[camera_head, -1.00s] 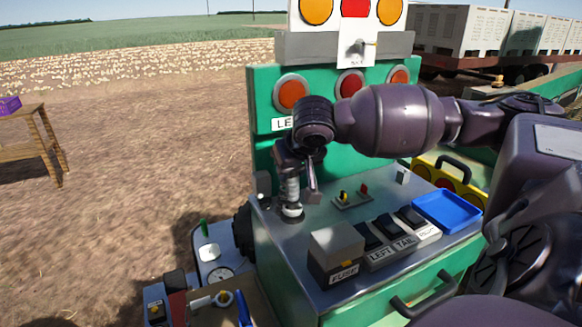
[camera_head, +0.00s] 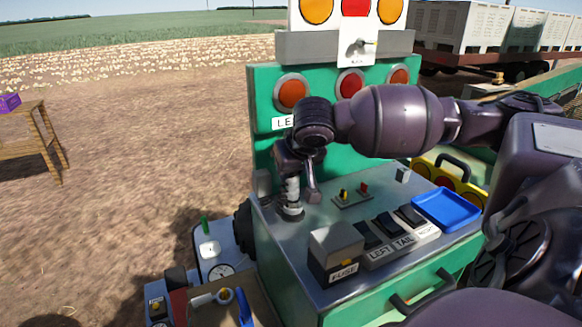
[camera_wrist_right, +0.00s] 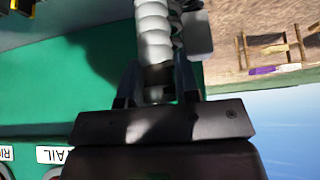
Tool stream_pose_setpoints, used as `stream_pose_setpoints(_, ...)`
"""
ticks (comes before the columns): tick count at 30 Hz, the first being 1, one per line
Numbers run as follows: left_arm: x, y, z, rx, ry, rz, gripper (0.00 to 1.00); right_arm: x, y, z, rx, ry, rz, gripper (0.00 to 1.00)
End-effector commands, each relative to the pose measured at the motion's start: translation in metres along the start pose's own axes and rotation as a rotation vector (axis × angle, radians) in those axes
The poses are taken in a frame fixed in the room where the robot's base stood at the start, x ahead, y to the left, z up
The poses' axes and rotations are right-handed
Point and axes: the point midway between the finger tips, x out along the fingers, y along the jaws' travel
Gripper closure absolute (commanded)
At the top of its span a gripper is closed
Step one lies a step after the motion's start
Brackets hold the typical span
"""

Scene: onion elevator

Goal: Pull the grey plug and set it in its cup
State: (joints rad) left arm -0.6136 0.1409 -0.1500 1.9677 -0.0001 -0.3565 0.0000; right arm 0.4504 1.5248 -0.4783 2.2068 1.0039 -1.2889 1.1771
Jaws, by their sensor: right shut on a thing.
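My right gripper (camera_head: 299,184) points down at the back left corner of the green console's metal top. It is shut on a grey ribbed piece (camera_head: 291,190), which looks like the grey plug. The piece stands roughly upright, its lower end at a round grey base (camera_head: 290,213) on the console. I cannot tell whether it is still seated there. In the right wrist view the ribbed piece (camera_wrist_right: 153,35) runs up from between the fingers (camera_wrist_right: 157,80). I cannot make out its cup for certain. My left gripper is not in view.
The console top (camera_head: 310,222) holds a fuse box (camera_head: 336,250), a row of labelled switches (camera_head: 402,232), a small toggle plate (camera_head: 352,198) and a blue tray (camera_head: 447,209). The green lamp panel (camera_head: 262,95) rises close behind my gripper. A wooden table (camera_head: 35,140) stands far left.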

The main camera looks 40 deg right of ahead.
Motion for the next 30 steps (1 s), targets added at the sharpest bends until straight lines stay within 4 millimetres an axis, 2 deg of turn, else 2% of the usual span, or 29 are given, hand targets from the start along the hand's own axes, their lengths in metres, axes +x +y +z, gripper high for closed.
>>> stream_pose_setpoints(30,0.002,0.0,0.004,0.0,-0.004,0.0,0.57,0.012,0.0,0.008,0.0,0.0,0.0,0.99)
